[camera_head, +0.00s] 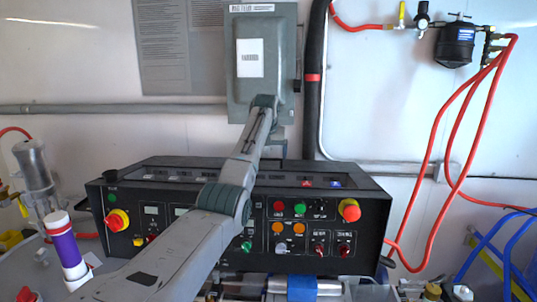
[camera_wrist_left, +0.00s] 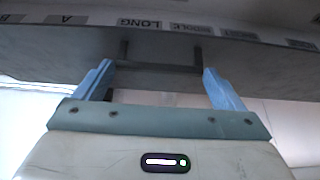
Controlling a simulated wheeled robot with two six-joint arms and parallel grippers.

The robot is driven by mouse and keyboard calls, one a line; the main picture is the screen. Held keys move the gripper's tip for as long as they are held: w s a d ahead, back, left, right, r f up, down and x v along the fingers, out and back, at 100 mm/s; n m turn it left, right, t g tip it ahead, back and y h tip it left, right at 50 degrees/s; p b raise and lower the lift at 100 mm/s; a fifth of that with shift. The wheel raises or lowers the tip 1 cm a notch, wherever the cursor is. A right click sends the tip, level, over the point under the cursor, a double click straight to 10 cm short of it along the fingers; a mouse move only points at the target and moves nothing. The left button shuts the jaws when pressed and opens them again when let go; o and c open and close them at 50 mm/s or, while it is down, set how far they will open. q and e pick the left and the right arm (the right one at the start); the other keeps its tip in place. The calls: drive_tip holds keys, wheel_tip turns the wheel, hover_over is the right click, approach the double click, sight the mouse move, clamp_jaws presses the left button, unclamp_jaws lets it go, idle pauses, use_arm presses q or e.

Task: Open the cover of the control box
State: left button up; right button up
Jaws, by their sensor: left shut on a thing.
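The control box (camera_head: 330,227) is a wide black console with buttons, knobs and small displays, in the middle of the head view. My left arm crosses in front of it and reaches up over its top; the left gripper's fingers are hidden there. In the left wrist view, my left gripper (camera_wrist_left: 158,69) has its two blue fingers at the ends of a dark bar handle (camera_wrist_left: 165,66) and is shut on it. The handle stands on a broad grey panel (camera_wrist_left: 255,75), which looks like the cover. How far the cover is open I cannot tell. My right gripper is in neither view.
A grey electrical box (camera_head: 284,25) hangs on the wall behind my arm, beside a thick black pipe (camera_head: 313,90). Red hoses (camera_head: 440,140) hang at the right.

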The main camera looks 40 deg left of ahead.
use_arm(q)
drive_tip(key=shift+f, duration=0.1)
drive_tip(key=o, duration=1.1)
drive_tip(key=shift+r, duration=0.2)
drive_tip(key=b+v, duration=0.4)
drive_tip(key=v, duration=0.6)
drive_tip(key=shift+r+b, duration=0.15)
drive_tip(key=shift+b, duration=0.15)
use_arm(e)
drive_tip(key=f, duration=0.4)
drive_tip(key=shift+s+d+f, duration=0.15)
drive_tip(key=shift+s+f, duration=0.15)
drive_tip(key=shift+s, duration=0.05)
use_arm(q)
drive_tip(key=shift+s+d, duration=0.1)
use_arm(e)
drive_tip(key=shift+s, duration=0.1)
